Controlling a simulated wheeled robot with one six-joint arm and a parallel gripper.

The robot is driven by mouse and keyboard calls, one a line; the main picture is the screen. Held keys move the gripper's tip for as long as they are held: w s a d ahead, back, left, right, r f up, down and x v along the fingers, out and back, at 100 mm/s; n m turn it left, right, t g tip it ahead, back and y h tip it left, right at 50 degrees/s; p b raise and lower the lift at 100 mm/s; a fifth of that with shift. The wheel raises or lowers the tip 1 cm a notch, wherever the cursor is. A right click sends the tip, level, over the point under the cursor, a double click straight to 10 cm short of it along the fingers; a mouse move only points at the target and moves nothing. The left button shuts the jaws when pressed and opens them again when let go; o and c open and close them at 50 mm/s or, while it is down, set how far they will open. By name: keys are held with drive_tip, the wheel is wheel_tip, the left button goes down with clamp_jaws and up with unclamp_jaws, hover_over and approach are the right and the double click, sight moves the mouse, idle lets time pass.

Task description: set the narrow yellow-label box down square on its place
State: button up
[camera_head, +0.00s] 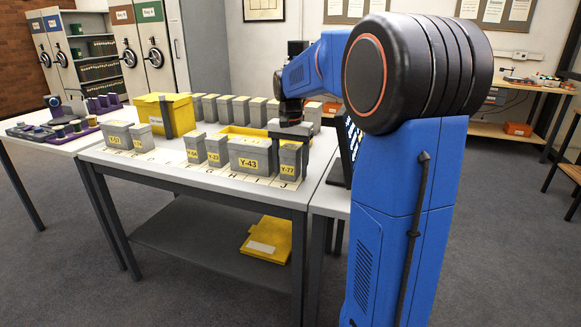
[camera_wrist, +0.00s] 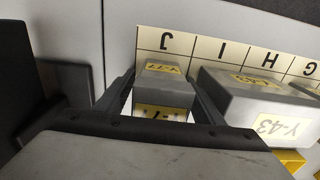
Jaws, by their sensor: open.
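The narrow grey box with yellow label Y-77 (camera_head: 289,163) stands upright at the right end of the front row, behind the letter J of the lettered strip (camera_head: 243,178). It looks roughly square to the strip in the wrist view (camera_wrist: 163,92), where J lies just beyond it. My gripper (camera_head: 290,140) is over this box, with one finger on each side. In the wrist view the jaws (camera_wrist: 165,95) are open around it; small gaps seem to show beside the box. Its base is partly hidden, so I cannot tell its exact seating.
The wider box Y-43 (camera_head: 250,157) stands close by on the left, with narrower boxes (camera_head: 216,151) farther along. A yellow open tray (camera_head: 240,132) and a back row of grey boxes (camera_head: 225,109) lie behind. The table's right edge is near.

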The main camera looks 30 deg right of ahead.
sight(291, 147)
drive_tip(key=shift+r, duration=0.15)
wheel_tip(291, 147, up, 12)
idle(0.4)
drive_tip(key=s+a+f+n+t, duration=0.1)
drive_tip(key=s+a+f+n, duration=0.2)
drive_tip(key=s, duration=0.7)
drive_tip(key=s+a+f+n+t, duration=0.2)
drive_tip(key=s+a+f+n, duration=0.2)
drive_tip(key=s+a+f, duration=0.3)
drive_tip(key=s+a+f+n+t, duration=0.1)
drive_tip(key=s+a+f+n, duration=0.2)
drive_tip(key=s, duration=1)
wheel_tip(291, 147, down, 5)
drive_tip(key=a, duration=0.2)
drive_tip(key=shift+a+t, duration=0.4)
